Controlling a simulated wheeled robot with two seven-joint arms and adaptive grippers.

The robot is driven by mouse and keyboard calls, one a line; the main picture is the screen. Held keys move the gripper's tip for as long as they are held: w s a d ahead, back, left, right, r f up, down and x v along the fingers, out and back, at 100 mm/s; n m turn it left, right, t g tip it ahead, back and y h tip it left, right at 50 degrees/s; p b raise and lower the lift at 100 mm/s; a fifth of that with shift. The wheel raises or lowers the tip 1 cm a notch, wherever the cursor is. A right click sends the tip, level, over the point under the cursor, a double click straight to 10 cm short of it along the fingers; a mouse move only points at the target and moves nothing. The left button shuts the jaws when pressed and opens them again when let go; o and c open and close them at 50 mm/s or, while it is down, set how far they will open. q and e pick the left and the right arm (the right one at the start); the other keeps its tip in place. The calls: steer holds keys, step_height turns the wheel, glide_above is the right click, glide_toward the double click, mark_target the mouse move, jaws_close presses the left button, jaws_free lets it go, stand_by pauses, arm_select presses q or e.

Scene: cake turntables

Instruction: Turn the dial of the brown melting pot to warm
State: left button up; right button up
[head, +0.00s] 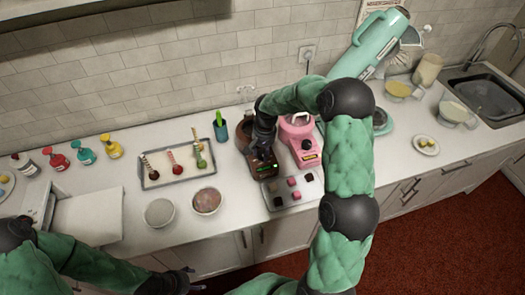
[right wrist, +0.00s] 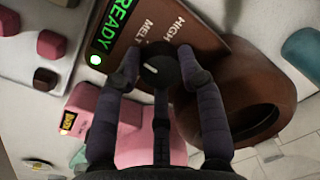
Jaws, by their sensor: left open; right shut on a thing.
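The brown melting pot (head: 257,160) stands on the counter, partly hidden behind my right gripper (head: 263,140). It fills the upper right of the right wrist view (right wrist: 240,90). Its panel shows a green READY display (right wrist: 115,22), a green light, and the words HIGH and MELT; other labels are hidden. My right gripper (right wrist: 158,68) is shut on the black dial (right wrist: 160,70), with a finger on either side. The dial's short white mark is near its middle; I cannot tell which setting it points to. My left gripper (head: 192,279) is open and empty at the counter's front.
A pink melting pot (head: 299,132) stands close on the right. A tray of small blocks (head: 270,200) lies in front. A blue cup (head: 220,131), a spoon tray (head: 150,184) and two bowls, one grey (head: 159,212), are to the left.

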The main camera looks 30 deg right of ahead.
mark_target(264, 152)
steer(key=n+p, duration=0.1)
steer(key=n, duration=0.4)
steer(key=shift+w, duration=0.1)
steer(key=shift+n, duration=0.3)
stand_by(0.4)
steer(key=o, duration=1.1)
steer(key=shift+o, duration=0.2)
step_height(264, 152, up, 12)
steer(key=shift+d, duration=0.4)
